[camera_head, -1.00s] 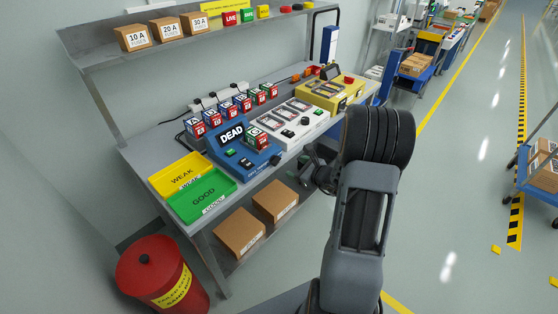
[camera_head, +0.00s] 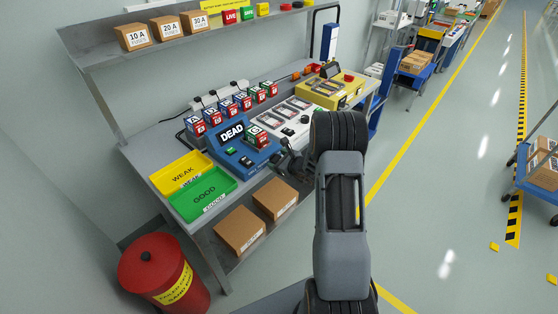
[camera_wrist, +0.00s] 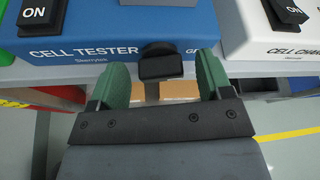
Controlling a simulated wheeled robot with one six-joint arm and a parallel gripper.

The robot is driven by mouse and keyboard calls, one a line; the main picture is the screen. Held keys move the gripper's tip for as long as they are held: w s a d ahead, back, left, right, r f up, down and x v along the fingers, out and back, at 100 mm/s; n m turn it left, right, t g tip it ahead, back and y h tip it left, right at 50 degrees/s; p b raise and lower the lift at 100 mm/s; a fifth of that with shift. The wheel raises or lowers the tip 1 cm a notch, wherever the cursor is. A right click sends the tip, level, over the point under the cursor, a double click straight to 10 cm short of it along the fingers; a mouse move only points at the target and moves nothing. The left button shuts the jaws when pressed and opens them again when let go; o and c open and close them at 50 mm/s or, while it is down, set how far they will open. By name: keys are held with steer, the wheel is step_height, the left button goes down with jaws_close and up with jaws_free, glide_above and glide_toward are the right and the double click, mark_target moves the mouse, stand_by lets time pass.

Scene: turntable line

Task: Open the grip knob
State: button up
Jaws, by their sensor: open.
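The grip knob (camera_wrist: 160,64) is a black block on the front edge of the blue cell tester (camera_wrist: 90,48), right of the tester's lettering. Part of a label, "G…", shows beside it. My gripper (camera_wrist: 163,72) is open, with one green finger to the left of the knob and one to the right. A gap shows on both sides, and I cannot tell how deep the knob sits between them. In the head view my gripper (camera_head: 289,160) is at the front of the blue tester (camera_head: 240,160), whose display reads DEAD. The knob cannot be made out there.
A white cell charger (camera_head: 291,122) stands right of the tester, a yellow unit (camera_head: 325,93) beyond it. Yellow WEAK (camera_head: 178,177) and green GOOD (camera_head: 203,197) trays lie to the left. Labelled cells (camera_head: 240,101) line the back. A red bin (camera_head: 160,275) stands on the floor.

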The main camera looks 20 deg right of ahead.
steer(key=c, duration=0.9)
steer(key=n+b, duration=0.1)
steer(key=b, duration=0.5)
steer(key=n+t+h+b, duration=0.1)
steer(key=n+b, duration=0.1)
steer(key=b, duration=0.5)
steer(key=shift+a+f+h+b, duration=0.15)
steer(key=shift+h+b, duration=0.15)
steer(key=o, duration=0.9)
steer(key=shift+s, duration=0.1)
